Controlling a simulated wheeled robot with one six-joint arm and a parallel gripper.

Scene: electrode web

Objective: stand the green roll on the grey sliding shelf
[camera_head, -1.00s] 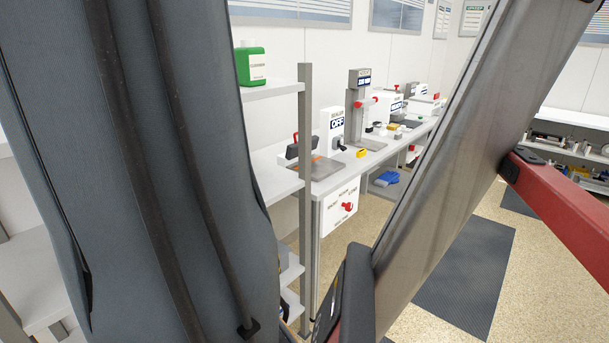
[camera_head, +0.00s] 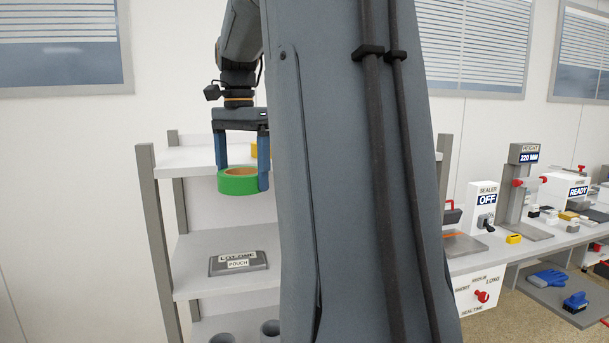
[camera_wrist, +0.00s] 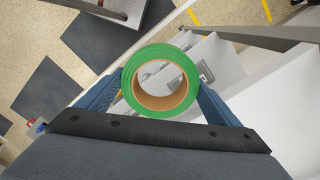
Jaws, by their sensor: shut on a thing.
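The green roll (camera_head: 238,182) has a brown core and is held in my gripper (camera_head: 242,178), in front of a shelf rack. The blue fingers are shut on its two opposite sides. In the wrist view the roll (camera_wrist: 160,82) sits between the fingertips of my gripper (camera_wrist: 160,90), and its open core faces the camera. In the head view it hangs near the height of the rack's upper shelf, with its axis about upright. I cannot tell which surface is the grey sliding shelf.
The rack's upper shelf (camera_head: 190,160) carries a yellow thing partly hidden by my gripper. A grey pouch box (camera_head: 238,263) lies on the middle shelf (camera_head: 215,243). My arm hides the rack's middle. A bench with a sealer (camera_head: 482,208) stands at right.

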